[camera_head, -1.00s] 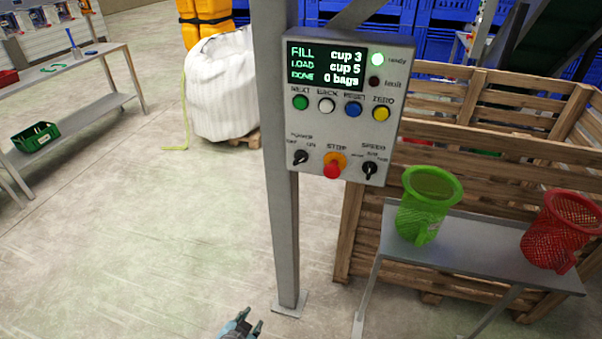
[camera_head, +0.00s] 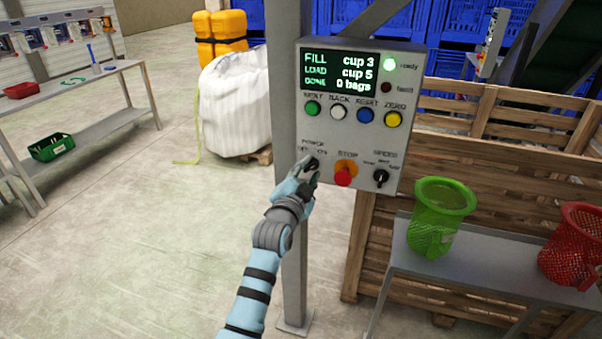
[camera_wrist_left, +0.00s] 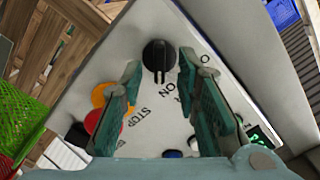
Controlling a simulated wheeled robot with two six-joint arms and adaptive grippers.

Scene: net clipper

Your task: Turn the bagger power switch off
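The bagger control panel (camera_head: 352,125) is a grey box on a post. Its black power switch (camera_head: 311,164) sits at the lower left, partly covered by my left gripper (camera_head: 307,170). In the left wrist view the power switch (camera_wrist_left: 159,57) is a round black knob with a ridge. My left gripper (camera_wrist_left: 165,85) shows there with its two fingers apart, one on each side below the knob, and nothing between them. I cannot tell whether a finger touches the knob. The display reads FILL cup 3, LOAD cup 5, 0 bags, and the green ready lamp (camera_head: 390,65) is lit. My right gripper is not in view.
The red STOP button (camera_head: 343,176) is just right of the power switch, and the black speed knob (camera_head: 381,177) is farther right. Coloured buttons line the panel above. A green basket (camera_head: 436,222) and a red basket (camera_head: 572,250) stand on a bench at the right.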

